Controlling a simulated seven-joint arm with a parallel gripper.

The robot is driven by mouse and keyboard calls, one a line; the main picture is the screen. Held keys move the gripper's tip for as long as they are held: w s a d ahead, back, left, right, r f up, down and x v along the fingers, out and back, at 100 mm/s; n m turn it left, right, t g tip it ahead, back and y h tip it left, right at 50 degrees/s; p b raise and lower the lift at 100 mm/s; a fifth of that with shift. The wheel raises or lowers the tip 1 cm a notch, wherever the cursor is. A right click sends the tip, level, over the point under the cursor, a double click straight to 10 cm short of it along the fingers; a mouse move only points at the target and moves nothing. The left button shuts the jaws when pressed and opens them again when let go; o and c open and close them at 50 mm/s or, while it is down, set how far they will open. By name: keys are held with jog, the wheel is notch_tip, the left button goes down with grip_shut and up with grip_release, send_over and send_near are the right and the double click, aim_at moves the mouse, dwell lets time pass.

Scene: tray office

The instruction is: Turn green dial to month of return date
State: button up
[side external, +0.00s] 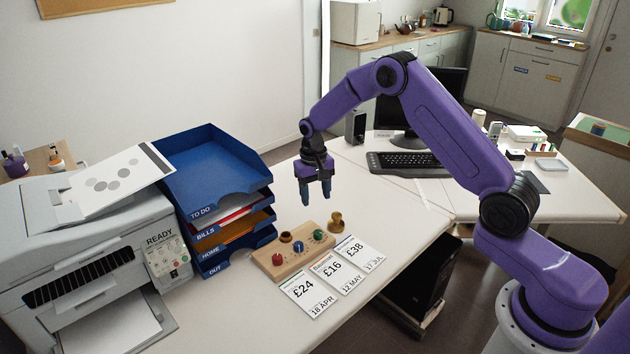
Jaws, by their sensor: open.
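The green dial (319,235) sits at the right end of a wooden block (290,252) on the white desk. A blue dial (299,247) is in the middle of the block and a red dial (277,259) at its left. Any markings around the dials are too small to read. My gripper (316,196) points down, open and empty, above the desk behind the block and apart from it. Three cards lie in front: £24, 18 APR (309,296); £16, 12 MAY (338,273); £38, 17 JUL (362,253). No return date is readable.
A brass stamp-like piece (336,222) stands right of the block, and a dark round piece (286,237) is at its back edge. Blue stacked trays (226,190) and a printer (90,250) stand left. A keyboard (408,163) lies behind right. The desk's front right is clear.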

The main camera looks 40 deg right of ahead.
jog(key=shift+r, duration=2.1)
jog(key=s+a+r+n, duration=0.4)
jog(key=s+a+r, duration=0.15)
jog(key=s, duration=0.45)
jog(key=s+a+r+n, duration=0.45)
jog(key=s+a, duration=0.25)
jog(key=s, duration=0.2)
jog(key=s+d+n, duration=0.2)
jog(key=s+n, duration=0.1)
jog(key=s, duration=0.8)
jog(key=s+d+r+n+y, duration=0.1)
jog(key=s+d+n, duration=0.2)
jog(key=s, duration=0.8)
jog(key=shift+s+d+r+n, duration=0.25)
jog(key=shift+s+n, duration=0.1)
jog(key=shift+n, duration=0.4)
